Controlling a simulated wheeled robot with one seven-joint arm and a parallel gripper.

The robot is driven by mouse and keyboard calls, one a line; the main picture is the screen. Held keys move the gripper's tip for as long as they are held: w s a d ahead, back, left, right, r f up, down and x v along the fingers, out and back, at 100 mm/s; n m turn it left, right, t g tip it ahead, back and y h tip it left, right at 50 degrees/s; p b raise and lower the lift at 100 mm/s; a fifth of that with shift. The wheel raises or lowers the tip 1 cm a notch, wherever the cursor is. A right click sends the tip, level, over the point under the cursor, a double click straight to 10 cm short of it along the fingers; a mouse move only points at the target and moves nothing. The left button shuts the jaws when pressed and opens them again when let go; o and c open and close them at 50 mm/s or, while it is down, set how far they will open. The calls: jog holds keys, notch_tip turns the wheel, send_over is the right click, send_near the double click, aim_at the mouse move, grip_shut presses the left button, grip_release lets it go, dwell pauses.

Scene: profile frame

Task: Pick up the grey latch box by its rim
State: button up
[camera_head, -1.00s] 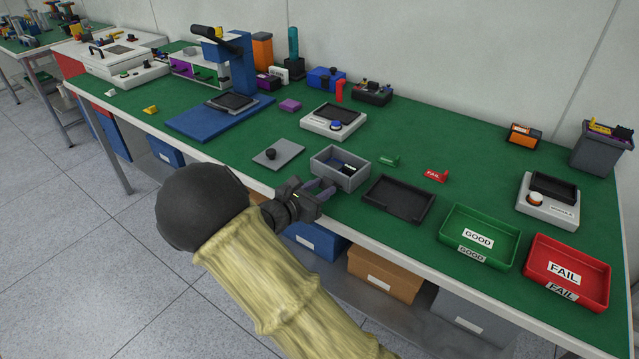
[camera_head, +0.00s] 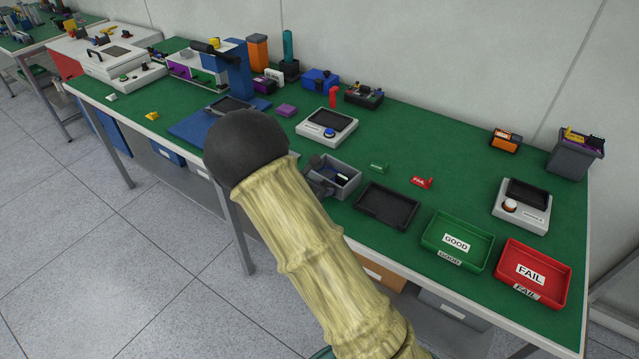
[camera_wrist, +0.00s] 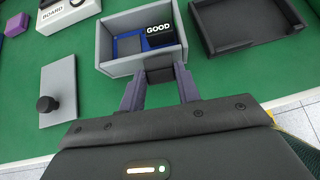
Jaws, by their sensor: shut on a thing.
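The grey latch box (camera_head: 348,188) is an open, upright tray on the green bench, left of a black tray. In the wrist view the box (camera_wrist: 115,66) holds a blue piece (camera_wrist: 128,45) and a black block marked GOOD (camera_wrist: 160,36). My gripper (camera_wrist: 158,76) is shut on the middle of the box's near wall, at the rim. In the head view my gripper (camera_head: 320,178) is partly hidden by my arm at the box's left near side. I cannot tell any gap between box and bench.
The black tray (camera_head: 387,205) lies close to the box's right. A grey plate with a black knob (camera_wrist: 62,105) lies to its left in the wrist view. Green GOOD (camera_head: 458,241) and red FAIL (camera_head: 533,274) trays stand farther right. A board tester (camera_head: 328,127) stands behind.

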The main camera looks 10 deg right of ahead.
dwell(0.4)
jog(key=o, duration=1)
jog(key=shift+a+r, duration=0.1)
jog(key=p+v, duration=0.1)
jog(key=v, duration=1.6)
jog(key=shift+a, duration=0.1)
